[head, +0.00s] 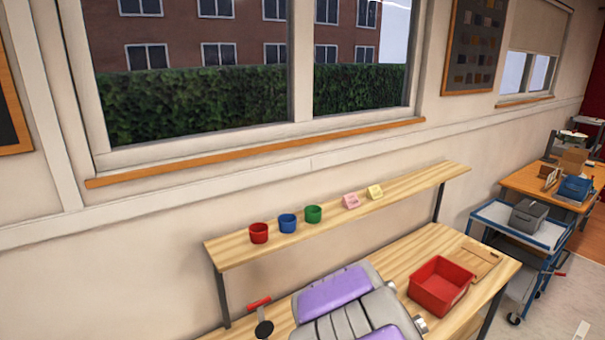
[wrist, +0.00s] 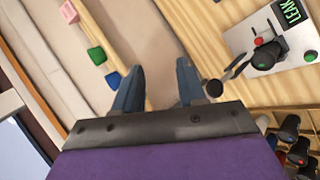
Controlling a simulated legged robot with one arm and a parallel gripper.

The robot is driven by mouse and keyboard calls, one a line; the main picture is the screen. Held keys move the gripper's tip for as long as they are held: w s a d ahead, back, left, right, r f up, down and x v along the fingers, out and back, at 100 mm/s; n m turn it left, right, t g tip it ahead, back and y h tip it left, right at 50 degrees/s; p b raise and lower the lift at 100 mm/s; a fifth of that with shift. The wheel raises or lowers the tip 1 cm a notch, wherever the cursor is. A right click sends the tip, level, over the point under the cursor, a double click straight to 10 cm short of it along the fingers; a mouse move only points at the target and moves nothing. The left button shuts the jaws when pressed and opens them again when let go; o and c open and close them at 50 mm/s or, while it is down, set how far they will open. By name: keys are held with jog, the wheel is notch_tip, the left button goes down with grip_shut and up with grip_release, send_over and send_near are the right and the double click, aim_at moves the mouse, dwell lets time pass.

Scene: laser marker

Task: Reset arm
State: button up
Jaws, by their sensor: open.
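My gripper (wrist: 158,85) is open in the wrist view, its two blue-grey fingers spread apart with nothing between them. A dark round knob-like piece (wrist: 214,88) shows just right of the right finger; I cannot tell its distance. My purple and grey arm fills the bottom middle of the head view, over the wooden bench (head: 408,262). My fingertips cannot be made out in the head view.
A red bin (head: 440,285) stands right of my arm. A panel reading LEAK (wrist: 262,40) shows in the wrist view.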

jog(key=s+d+f+m+g+h+b, duration=0.2)
jog(key=s+d+m+g+b, duration=0.15)
jog(key=s+d+m, duration=0.5)
jog(key=s+d+f+m+g+h+b, duration=0.25)
jog(key=s+d+b, duration=0.2)
jog(key=s, duration=0.65)
jog(key=s+a+f+m+g+y+b, duration=0.1)
jog(key=s+a+f+m+b, duration=0.1)
jog(key=s, duration=0.6)
jog(key=s+a+f+m+g+y+b, duration=0.2)
jog(key=s+a+f, duration=0.1)
jog(key=s, duration=0.5)
jog(key=s+a+f+m+g+y+b, duration=0.2)
jog(key=s+a, duration=0.1)
jog(key=s, duration=0.5)
jog(key=shift+s+a+f+b, duration=0.15)
jog(key=shift+s+f+b, duration=0.15)
jog(key=shift+s+b, duration=0.1)
